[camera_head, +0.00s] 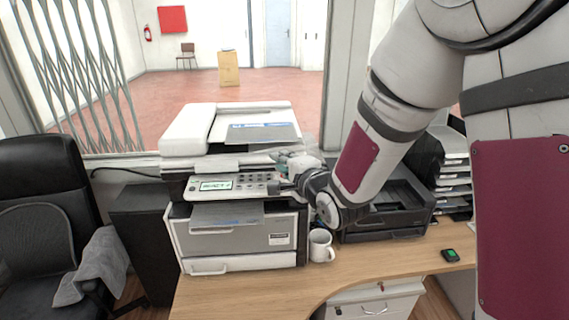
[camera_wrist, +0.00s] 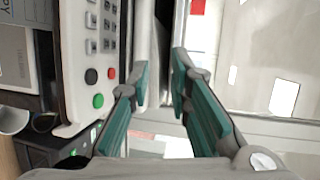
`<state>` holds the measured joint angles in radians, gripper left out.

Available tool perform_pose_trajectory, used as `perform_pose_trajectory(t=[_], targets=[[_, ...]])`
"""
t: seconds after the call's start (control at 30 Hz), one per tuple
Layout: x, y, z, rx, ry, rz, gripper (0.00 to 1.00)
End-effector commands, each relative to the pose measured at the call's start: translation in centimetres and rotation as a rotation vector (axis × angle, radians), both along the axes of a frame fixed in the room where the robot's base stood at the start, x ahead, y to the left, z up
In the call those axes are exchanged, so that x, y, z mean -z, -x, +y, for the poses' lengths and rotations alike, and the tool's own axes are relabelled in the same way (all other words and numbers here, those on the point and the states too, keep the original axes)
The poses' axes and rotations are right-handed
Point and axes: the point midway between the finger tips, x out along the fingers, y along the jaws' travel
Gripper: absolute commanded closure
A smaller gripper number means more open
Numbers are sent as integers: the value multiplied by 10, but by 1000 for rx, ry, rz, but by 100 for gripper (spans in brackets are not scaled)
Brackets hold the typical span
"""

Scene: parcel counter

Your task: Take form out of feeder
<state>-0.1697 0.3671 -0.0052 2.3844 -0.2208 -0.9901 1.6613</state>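The printer (camera_head: 240,235) stands on the counter with a feeder (camera_head: 190,130) on top. A grey-white sheet with blue print, apparently the form (camera_head: 262,133), lies on the feeder's tray. My gripper (camera_head: 283,160) is at the printer's right side, by the right end of the control panel (camera_head: 225,184) and in front of the feeder. In the wrist view my gripper (camera_wrist: 160,75) has its two teal fingers apart, with no sheet seen between them. The panel's buttons (camera_wrist: 97,75) show left of the fingers there. The form cannot be clearly made out in the wrist view.
A white mug (camera_head: 321,246) stands right of the printer, close below my arm. A black device (camera_head: 390,205) and stacked paper trays (camera_head: 455,175) are further right. A small dark gadget (camera_head: 451,255) lies on the counter (camera_head: 400,262). An office chair (camera_head: 50,190) is at left.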

Motion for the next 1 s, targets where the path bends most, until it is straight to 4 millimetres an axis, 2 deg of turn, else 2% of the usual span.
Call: perform_pose_trajectory(t=[1.0], targets=[[1, -105, -1, 1, 3, -2, 82]])
